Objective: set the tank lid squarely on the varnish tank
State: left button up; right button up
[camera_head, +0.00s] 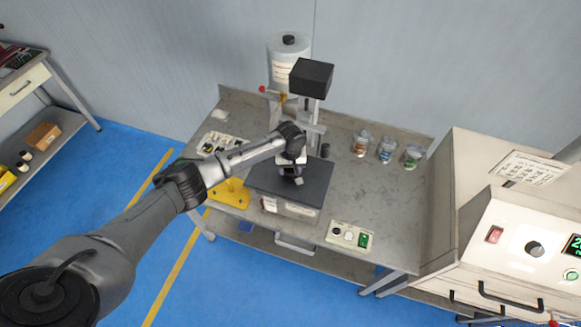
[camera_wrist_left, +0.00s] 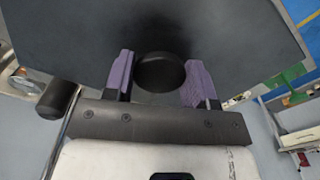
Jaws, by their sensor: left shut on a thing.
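The tank lid is a dark flat plate (camera_head: 318,185) with a round black knob, which shows in the left wrist view (camera_wrist_left: 160,72). My left gripper (camera_head: 291,174) points down at the middle of the lid. Its two purple fingers, in the left wrist view (camera_wrist_left: 159,80), are shut on the knob from both sides. The varnish tank (camera_head: 298,210) is a pale box with a label, directly below the lid on the bench. The lid covers its opening from view. I cannot tell whether the lid touches the rim or sits exactly square. My right gripper is out of view.
The tank stands on a grey metal bench (camera_head: 345,205). A yellow fixture (camera_head: 229,194) is to its left, and a small button panel (camera_head: 349,237) is front right. A post with a black box (camera_head: 311,77) rises behind. Several jars (camera_head: 386,149) stand back right.

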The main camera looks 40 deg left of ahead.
pick_arm(q)
jog(key=shift+f, duration=0.3)
jog(key=o, duration=1.3)
notch_tip(320, 180, up, 14)
jog(key=shift+f, duration=0.1)
